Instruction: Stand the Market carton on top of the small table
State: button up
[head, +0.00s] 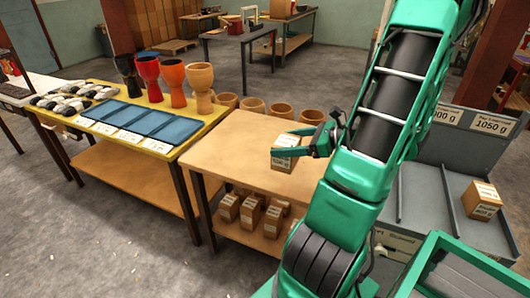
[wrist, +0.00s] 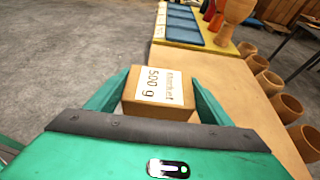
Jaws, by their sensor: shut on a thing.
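My gripper (head: 296,146) is shut on a small brown carton (head: 287,158) with a white label. In the wrist view the carton (wrist: 158,112) sits between the two green fingers (wrist: 152,98). A smaller-looking dark grey table (head: 228,36) stands farther back. I cannot tell which table the task calls small.
Several cartons (head: 250,213) stand on the wooden table's lower shelf. Clay pots (head: 281,110) line its far edge. A yellow table (head: 110,92) with blue mats and goblet drums (head: 172,82) adjoins at left. Another carton (head: 482,200) sits on the grey bench (head: 425,205) at right.

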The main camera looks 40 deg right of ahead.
jog(key=shift+s+d+r, duration=0.1)
jog(key=shift+s+r, duration=0.05)
jog(key=shift+s, duration=0.15)
jog(key=shift+d, duration=0.15)
jog(key=shift+w+d+f, duration=1.1)
jog(key=shift+d+f, duration=0.4)
jog(key=shift+f, duration=0.3)
jog(key=shift+w+d+f, duration=1.1)
jog(key=shift+d+f, duration=0.45)
jog(key=shift+f, duration=0.3)
jog(key=shift+w+d+f, duration=1.1)
jog(key=shift+d+f, duration=0.4)
jog(key=shift+f, duration=0.3)
jog(key=o, duration=1.5)
jog(key=shift+f, duration=0.15)
